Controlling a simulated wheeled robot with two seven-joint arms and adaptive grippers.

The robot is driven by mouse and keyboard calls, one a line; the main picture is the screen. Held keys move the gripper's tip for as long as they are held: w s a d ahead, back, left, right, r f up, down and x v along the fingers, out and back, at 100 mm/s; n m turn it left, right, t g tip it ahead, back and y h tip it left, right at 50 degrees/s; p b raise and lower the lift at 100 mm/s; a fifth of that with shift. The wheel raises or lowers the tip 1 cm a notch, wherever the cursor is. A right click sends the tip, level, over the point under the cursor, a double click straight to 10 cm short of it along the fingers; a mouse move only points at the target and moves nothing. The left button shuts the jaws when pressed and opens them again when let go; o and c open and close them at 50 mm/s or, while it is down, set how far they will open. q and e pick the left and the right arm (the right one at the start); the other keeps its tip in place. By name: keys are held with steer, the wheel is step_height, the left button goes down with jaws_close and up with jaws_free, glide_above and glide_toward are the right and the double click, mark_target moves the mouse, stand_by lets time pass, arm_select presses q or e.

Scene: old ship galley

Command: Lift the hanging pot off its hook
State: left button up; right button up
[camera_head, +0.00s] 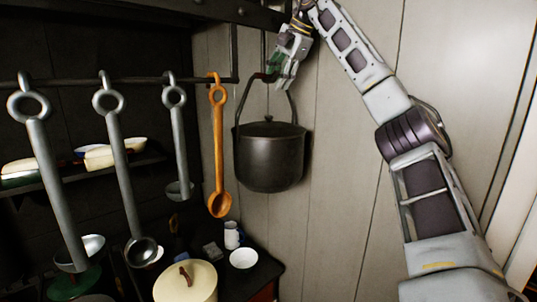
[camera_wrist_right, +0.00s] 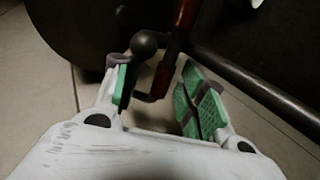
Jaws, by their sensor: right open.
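The dark lidded pot (camera_head: 269,160) hangs upright against the pale plank wall in the head view. Its arched handle (camera_head: 292,104) rises to a reddish-brown grip near the gripper. My right gripper (camera_head: 280,76) is at the top of the handle, with its fingers open. In the right wrist view the open green-padded fingers (camera_wrist_right: 155,72) stand either side of the reddish grip (camera_wrist_right: 163,78) and a dark hook with a ball end (camera_wrist_right: 145,43). I cannot tell whether either finger touches the grip. My left gripper is not in view.
An orange wooden spoon (camera_head: 217,150) hangs just left of the pot, with several metal ladles (camera_head: 119,150) further left on a dark rail (camera_head: 70,80). A dark counter below holds a cream lidded pot (camera_head: 186,284), a white bowl (camera_head: 243,258) and a mug (camera_head: 231,235).

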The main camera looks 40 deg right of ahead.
jaws_close()
stand_by(0.3)
steer(key=shift+r, duration=0.2)
stand_by(0.4)
steer(key=s+r, duration=0.4)
steer(key=s, duration=0.3)
steer(key=s+d+r, duration=0.1)
steer(key=s+r, duration=0.2)
steer(key=s, duration=0.3)
steer(key=shift+s+r, duration=0.35)
stand_by(0.6)
steer(key=shift+s+d, duration=0.1)
steer(key=shift+d, duration=0.05)
